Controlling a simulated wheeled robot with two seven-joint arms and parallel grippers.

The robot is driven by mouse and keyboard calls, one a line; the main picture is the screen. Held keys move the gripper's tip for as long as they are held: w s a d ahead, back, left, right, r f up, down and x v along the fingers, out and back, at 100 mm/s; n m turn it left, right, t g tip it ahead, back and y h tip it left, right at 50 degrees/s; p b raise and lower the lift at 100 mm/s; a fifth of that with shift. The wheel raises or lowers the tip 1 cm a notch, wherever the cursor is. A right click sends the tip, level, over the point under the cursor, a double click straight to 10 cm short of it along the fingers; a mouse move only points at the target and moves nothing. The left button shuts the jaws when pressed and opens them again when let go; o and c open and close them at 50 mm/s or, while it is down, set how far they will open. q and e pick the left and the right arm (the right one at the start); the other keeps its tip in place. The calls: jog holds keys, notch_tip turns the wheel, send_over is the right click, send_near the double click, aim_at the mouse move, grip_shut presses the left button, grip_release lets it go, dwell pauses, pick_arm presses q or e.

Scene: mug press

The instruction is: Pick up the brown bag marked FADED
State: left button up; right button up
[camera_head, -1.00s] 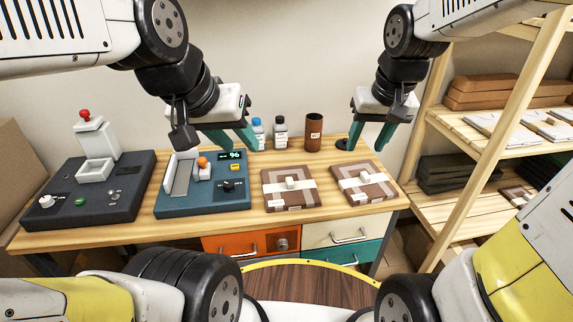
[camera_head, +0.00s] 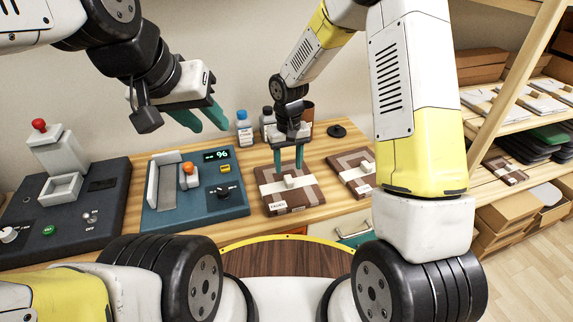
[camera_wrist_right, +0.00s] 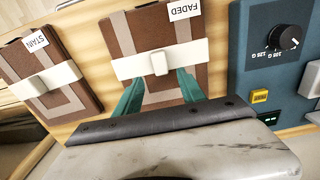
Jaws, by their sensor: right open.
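The brown bag marked FADED (camera_head: 307,197) lies flat on the wooden table, with a pale band and a small white block across its middle. It also shows in the right wrist view (camera_wrist_right: 120,35), its label upside down. My right gripper (camera_head: 288,170) is open above this bag, fingers pointing down. In the right wrist view its fingertips (camera_wrist_right: 159,80) sit to either side of the white block (camera_wrist_right: 159,62), near the band; I cannot tell whether they touch the bag. My left gripper (camera_head: 213,127) is open and empty in the air above the blue device.
A similar brown bag marked STAIN (camera_wrist_right: 70,80) lies beside it. A blue scale-like device (camera_head: 160,222) stands left, a dark press (camera_head: 110,215) further left. Bottles (camera_head: 244,128) and a brown cup (camera_head: 308,112) stand behind. Shelves (camera_head: 490,185) stand at the right.

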aim_at(287, 176)
notch_tip(287, 176, down, 5)
jog(key=shift+s+a+r, duration=0.15)
grip_shut()
